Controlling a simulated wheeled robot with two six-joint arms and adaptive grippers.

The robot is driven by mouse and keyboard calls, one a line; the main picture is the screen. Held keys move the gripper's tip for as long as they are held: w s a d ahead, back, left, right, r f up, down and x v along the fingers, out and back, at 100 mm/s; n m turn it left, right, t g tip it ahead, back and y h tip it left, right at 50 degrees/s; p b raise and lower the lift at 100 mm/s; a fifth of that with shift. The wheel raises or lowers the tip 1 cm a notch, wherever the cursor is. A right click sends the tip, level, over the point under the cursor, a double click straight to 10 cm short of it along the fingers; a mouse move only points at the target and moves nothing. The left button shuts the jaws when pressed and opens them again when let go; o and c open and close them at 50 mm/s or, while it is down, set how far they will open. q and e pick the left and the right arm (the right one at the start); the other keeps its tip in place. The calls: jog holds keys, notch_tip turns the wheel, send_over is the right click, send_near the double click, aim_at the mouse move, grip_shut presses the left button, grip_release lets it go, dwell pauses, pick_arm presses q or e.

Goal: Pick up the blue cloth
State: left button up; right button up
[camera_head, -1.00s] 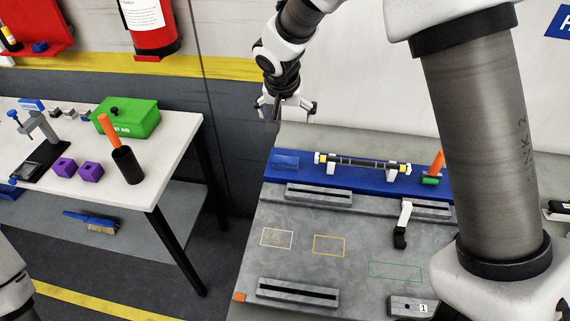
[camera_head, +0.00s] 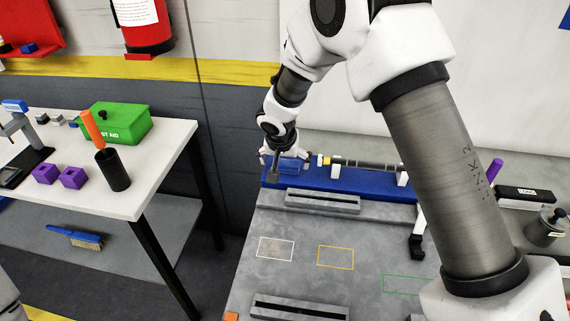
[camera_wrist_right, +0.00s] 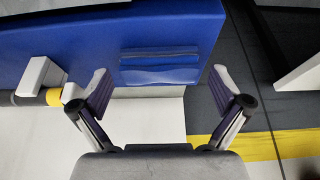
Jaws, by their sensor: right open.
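The blue cloth (camera_wrist_right: 160,67) lies folded flat near the end of the blue raised strip (camera_wrist_right: 90,37). In the head view it (camera_head: 291,164) is partly hidden by my right gripper (camera_head: 276,166). In the wrist view that gripper (camera_wrist_right: 161,84) is open, with its two fingers spread wide to either side of the cloth's near edge. Nothing is between the fingers, and whether the fingertips touch the strip cannot be told. My left gripper is not in view.
A rod with yellow ends (camera_head: 365,163) rests on white supports beside the cloth. The grey bench (camera_head: 300,225) carries slotted blocks and outlined rectangles. A white table (camera_head: 150,165) with a green first aid box (camera_head: 122,124) stands left, across a floor gap.

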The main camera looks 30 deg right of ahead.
jog(key=shift+w+f, duration=0.1)
jog(key=shift+f, duration=0.1)
jog(key=shift+r, duration=0.1)
jog(key=c, duration=0.9)
jog(key=shift+r, duration=0.6)
notch_tip(320, 180, up, 27)
jog(key=shift+o, duration=0.3)
jog(key=shift+f, duration=0.1)
jog(key=shift+c, duration=0.7)
